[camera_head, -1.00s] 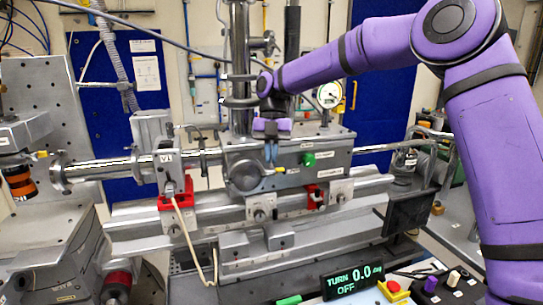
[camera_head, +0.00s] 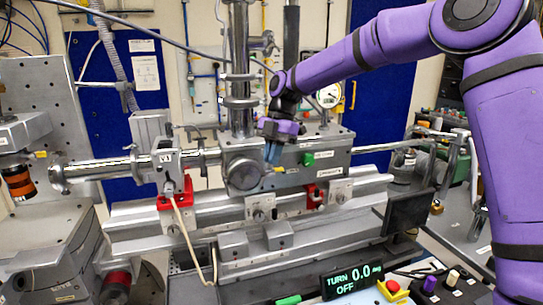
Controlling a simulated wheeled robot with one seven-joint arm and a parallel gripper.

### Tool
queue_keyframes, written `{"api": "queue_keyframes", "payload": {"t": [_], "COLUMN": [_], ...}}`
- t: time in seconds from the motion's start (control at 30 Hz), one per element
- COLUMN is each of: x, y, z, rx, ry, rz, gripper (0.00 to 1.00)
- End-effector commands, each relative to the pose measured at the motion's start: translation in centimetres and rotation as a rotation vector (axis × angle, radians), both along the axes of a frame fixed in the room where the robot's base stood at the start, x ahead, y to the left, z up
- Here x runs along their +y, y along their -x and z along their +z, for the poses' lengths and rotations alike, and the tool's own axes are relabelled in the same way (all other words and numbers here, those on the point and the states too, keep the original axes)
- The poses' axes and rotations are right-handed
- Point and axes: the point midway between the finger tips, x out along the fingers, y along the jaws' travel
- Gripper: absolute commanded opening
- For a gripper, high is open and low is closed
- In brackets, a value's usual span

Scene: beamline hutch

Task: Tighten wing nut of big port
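The big port appears to be the round grey cap (camera_head: 244,174) on the front of the grey metal chamber (camera_head: 330,160). A small yellowish piece (camera_head: 279,169) sits at the right of the cap; it may be the wing nut, but it is too small to tell. My gripper (camera_head: 272,156) points down in front of the chamber, just right of the cap and close above the yellowish piece. Its fingers look narrow and close together, and I cannot tell whether they are open or touching anything. A display (camera_head: 352,281) reads TURN 0.0 deg, OFF.
A vertical pipe (camera_head: 239,70) rises left of my gripper, and a dial gauge (camera_head: 329,96) stands to the right behind it. A green knob (camera_head: 308,159) is on the chamber front. Red clamps (camera_head: 313,196) sit below on the rail. A red button (camera_head: 393,287) is in front.

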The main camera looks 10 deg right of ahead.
Motion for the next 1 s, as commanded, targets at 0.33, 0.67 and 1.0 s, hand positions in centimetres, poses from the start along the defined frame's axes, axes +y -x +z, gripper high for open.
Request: {"api": "queue_keyframes", "payload": {"t": [0.33, 0.67, 1.0], "x": [-0.17, -0.22, -0.22], "y": [0.23, 0.47, 0.68], "z": [0.10, 0.11, 0.14], "rx": [-0.002, -0.002, -0.003], "ry": [0.001, 0.001, -0.001], "rz": [-0.329, -0.641, -0.955], "gripper": [0.00, 0.00, 0.00]}}
